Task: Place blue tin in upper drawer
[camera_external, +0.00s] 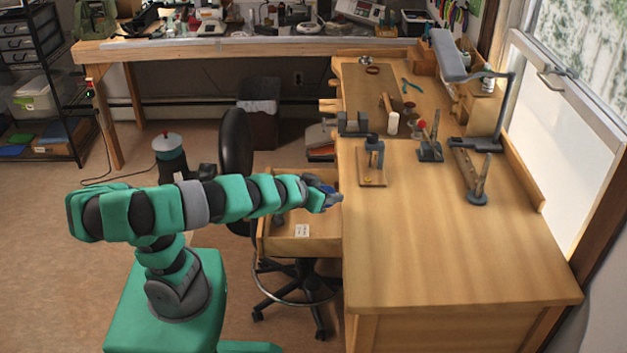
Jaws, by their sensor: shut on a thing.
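My gripper (331,198) is at the end of my teal arm, over the right side of the open drawer and close to the bench's left edge. It is shut on a small dark blue thing, which looks like the blue tin (325,188). The fingers hide much of it.
The wooden workbench (450,245) has a clear front half. A small stand (372,165), clamps and a lamp (470,90) stand farther back. A black stool (236,150) is beside the drawer, with its wheeled base below it.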

